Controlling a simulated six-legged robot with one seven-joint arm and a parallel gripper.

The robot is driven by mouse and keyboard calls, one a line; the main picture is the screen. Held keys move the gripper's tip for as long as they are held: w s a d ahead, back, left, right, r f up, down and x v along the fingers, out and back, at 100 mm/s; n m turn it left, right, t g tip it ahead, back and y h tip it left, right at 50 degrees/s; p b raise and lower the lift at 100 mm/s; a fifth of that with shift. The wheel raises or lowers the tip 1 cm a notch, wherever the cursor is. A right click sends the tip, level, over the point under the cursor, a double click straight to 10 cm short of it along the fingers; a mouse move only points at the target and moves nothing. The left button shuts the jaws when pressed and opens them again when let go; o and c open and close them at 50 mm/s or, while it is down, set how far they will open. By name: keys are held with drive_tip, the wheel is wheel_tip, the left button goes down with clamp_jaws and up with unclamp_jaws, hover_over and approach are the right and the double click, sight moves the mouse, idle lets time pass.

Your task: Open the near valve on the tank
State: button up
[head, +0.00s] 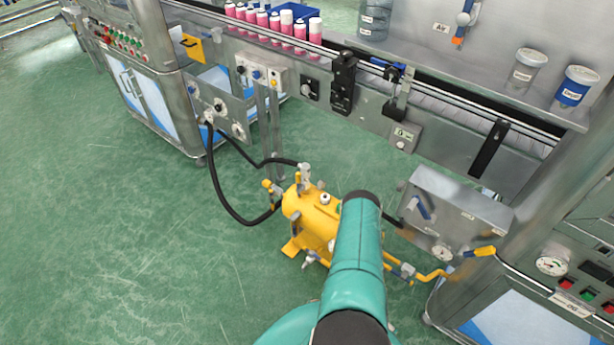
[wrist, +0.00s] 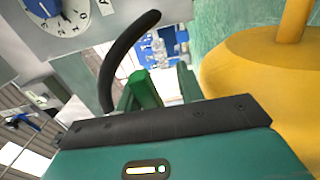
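The yellow tank (head: 312,215) stands on the green floor in the head view, its right part hidden behind my teal arm. I cannot tell any valve's setting. In the wrist view the tank (wrist: 255,85) fills the right side. My gripper (wrist: 168,82) is open there, with a gap between its green fingers and nothing visibly held. My arm hides the gripper in the head view.
Black hoses (head: 232,215) run from the tank to the left panel. The conveyor (head: 430,85) crosses behind. The wrist view shows a dial (wrist: 50,15) and a black hose (wrist: 125,55). Floor at left is clear.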

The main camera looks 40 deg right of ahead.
drive_tip(key=s+a, duration=0.2)
drive_tip(key=a, duration=1.2)
drive_tip(key=w+d+r+m+t+y, duration=0.15)
drive_tip(key=w+r, duration=0.25)
drive_tip(key=w, duration=0.4)
drive_tip(key=w+d+r+m+t+y, duration=0.1)
drive_tip(key=w+d+r+y, duration=0.15)
drive_tip(key=w+r, duration=0.4)
drive_tip(key=w+a+r+t+y, duration=0.2)
drive_tip(key=w+r, duration=0.9)
drive_tip(key=w, duration=0.3)
drive_tip(key=shift+w+a+m+y, duration=0.2)
drive_tip(key=shift+w+m+y, duration=0.1)
drive_tip(key=shift+w+m, duration=0.1)
drive_tip(key=shift+c, duration=0.3)
